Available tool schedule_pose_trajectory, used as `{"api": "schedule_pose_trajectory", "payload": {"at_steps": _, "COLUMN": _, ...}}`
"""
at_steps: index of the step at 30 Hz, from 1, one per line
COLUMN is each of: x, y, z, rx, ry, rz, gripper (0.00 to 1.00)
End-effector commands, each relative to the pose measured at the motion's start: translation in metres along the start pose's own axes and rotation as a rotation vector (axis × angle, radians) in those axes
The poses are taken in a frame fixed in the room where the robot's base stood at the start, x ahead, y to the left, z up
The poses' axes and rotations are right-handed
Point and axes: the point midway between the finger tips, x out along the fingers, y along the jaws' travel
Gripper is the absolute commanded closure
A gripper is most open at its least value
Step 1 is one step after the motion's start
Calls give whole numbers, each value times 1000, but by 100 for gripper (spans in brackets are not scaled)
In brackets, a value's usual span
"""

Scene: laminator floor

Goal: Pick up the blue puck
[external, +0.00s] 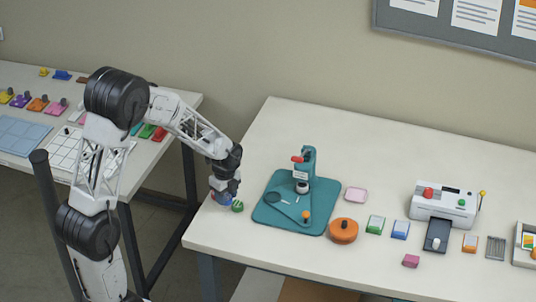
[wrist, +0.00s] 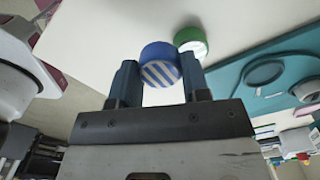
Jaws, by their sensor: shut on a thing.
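The blue puck (wrist: 158,53) shows in the wrist view, with a blue rim and a blue-and-white striped face. My gripper (wrist: 160,82) has a finger on each side of it and is shut on it. In the external view my gripper (external: 223,194) is low over the near left corner of the white table, and the blue puck is mostly hidden by the fingers. A green puck (external: 237,206) sits just right of the gripper; it also shows in the wrist view (wrist: 188,38), close beside the blue puck.
A teal press base (external: 270,218) stands right of the gripper. Further right are an orange round tin (external: 343,231), several small coloured blocks and a white laminator (external: 445,203). A second table (external: 190,105) with coloured pieces is at left, across a gap. The back middle of the white table is clear.

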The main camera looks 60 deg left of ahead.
Motion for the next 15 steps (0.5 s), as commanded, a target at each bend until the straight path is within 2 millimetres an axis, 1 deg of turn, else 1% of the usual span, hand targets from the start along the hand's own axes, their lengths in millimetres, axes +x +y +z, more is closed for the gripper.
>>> {"api": "schedule_pose_trajectory", "payload": {"at_steps": 3, "x": -2, "y": 18, "z": -4, "rx": 0, "ry": 0, "rz": -1, "gripper": 80}}
{"api": "schedule_pose_trajectory", "payload": {"at_steps": 6, "x": -4, "y": 30, "z": -6, "rx": 0, "ry": 0, "rz": -1, "gripper": 80}}
{"api": "schedule_pose_trajectory", "payload": {"at_steps": 9, "x": -5, "y": 40, "z": -8, "rx": 0, "ry": 0, "rz": -1, "gripper": 80}}
{"api": "schedule_pose_trajectory", "payload": {"at_steps": 15, "x": -5, "y": 53, "z": -11, "rx": 0, "ry": 0, "rz": -1, "gripper": 80}}
